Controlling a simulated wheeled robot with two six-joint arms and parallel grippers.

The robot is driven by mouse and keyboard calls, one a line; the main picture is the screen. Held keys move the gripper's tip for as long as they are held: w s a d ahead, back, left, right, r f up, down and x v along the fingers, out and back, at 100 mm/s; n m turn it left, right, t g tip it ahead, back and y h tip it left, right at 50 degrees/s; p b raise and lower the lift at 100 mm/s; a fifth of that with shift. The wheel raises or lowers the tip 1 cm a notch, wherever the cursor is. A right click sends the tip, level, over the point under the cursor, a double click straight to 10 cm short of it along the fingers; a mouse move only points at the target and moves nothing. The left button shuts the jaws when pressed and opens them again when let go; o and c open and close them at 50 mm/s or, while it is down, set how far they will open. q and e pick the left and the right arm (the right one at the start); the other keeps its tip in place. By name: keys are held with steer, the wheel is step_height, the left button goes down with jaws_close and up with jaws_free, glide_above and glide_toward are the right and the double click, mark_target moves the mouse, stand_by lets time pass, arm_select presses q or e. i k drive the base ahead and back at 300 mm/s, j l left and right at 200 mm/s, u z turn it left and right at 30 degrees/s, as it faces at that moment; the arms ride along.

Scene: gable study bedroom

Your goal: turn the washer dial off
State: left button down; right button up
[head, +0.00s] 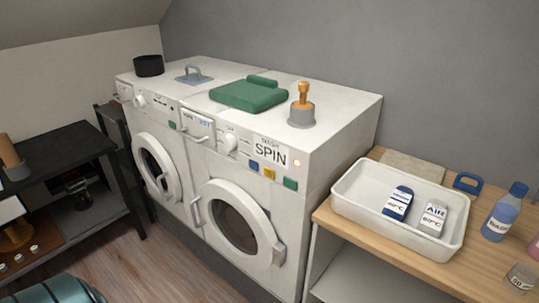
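Two white front-loading machines stand side by side. The right machine (318,182) has a sign reading SPIN (271,153), so I take it as the washer. Its round white dial (230,143) is on the front panel, left of that sign; its exact pointer setting is too small to read. Neither of my grippers is in view.
A green folded cloth (247,96), a grey pot with a wooden handle (302,108) and a black bowl (149,66) stand on the machines. A white tray (345,203) is on the wooden bench at right. A dark shelf (65,153) stands left. Floor in front is partly clear.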

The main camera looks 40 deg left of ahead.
mark_target(228, 143)
steer(key=u, duration=1.4)
